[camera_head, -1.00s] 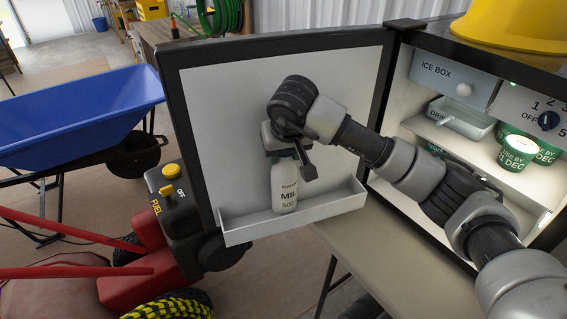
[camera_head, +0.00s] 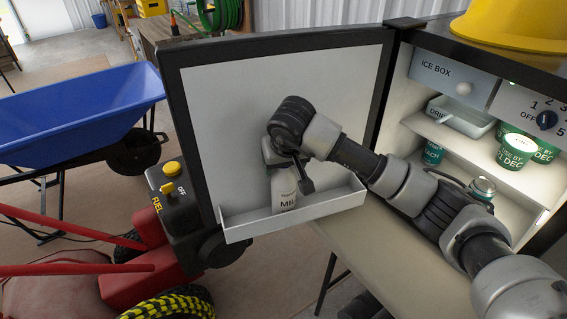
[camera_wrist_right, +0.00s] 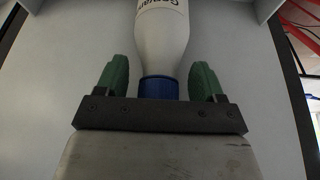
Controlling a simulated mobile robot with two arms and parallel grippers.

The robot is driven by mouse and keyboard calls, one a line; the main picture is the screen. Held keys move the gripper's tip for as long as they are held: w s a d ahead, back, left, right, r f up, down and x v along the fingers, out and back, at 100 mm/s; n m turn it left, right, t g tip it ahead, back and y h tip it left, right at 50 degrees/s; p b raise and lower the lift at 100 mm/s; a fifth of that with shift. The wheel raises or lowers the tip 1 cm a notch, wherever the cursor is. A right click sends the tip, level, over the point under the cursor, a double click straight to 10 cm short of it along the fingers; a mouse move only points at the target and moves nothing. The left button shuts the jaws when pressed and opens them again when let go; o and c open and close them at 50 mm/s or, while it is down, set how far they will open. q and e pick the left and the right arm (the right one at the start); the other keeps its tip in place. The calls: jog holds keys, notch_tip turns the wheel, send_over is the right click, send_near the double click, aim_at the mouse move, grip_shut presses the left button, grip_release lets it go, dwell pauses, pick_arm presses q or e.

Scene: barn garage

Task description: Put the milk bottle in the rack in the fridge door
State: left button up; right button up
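The milk bottle (camera_head: 284,190) is white and stands upright in the white rack (camera_head: 300,217) on the inner face of the open fridge door (camera_head: 225,110). The rack's front wall hides its lower part. My right gripper (camera_head: 288,170) is over the bottle's top, pointing down. In the right wrist view, its green fingers (camera_wrist_right: 160,72) stand on either side of the blue cap (camera_wrist_right: 159,88), with a gap on each side, so it is open. The bottle (camera_wrist_right: 162,35) runs away from the fingers there. My left gripper is not in view.
The fridge interior at right has an ice box (camera_head: 450,78), a drawer (camera_head: 460,115), green tubs (camera_head: 517,150) and a jar (camera_head: 482,188). A yellow hard hat (camera_head: 515,25) sits on top. A red machine (camera_head: 125,275) and blue wheelbarrow (camera_head: 75,115) stand left of the door.

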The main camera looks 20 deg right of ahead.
jog(key=shift+r, duration=0.1)
jog(key=shift+r, duration=0.3)
jog(key=v, duration=1.1)
jog(key=shift+s+r, duration=0.2)
jog(key=shift+s, duration=0.05)
